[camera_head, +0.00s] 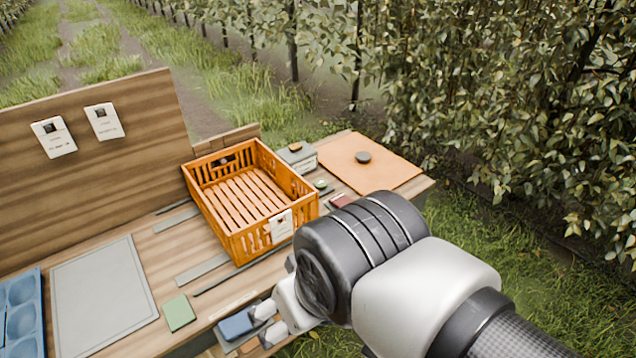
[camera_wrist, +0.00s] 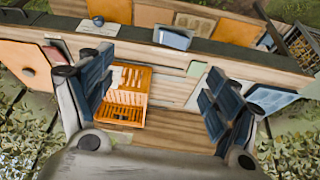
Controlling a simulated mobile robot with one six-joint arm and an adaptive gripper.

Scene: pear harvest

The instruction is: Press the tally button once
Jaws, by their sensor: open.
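A small grey box (camera_head: 302,160) with a brownish top piece stands behind the right end of the orange crate in the head view. A small round green-topped piece (camera_head: 321,184) sits in front of it. I cannot tell for sure which of these is the tally button. My gripper (camera_head: 256,328) is open and empty, near the bench's front edge, well apart from both. In the wrist view its two dark-padded fingers (camera_wrist: 156,95) are spread wide, with the bench between and beyond them. My arm hides part of the bench front.
The empty slatted orange crate (camera_head: 247,246) stands mid-bench. An orange board (camera_head: 385,178) with a dark disc lies at the right end. A grey mat (camera_head: 100,295), a blue tray (camera_head: 22,335) and a green block (camera_head: 179,312) lie to the left. Foliage (camera_head: 530,120) hangs at the right.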

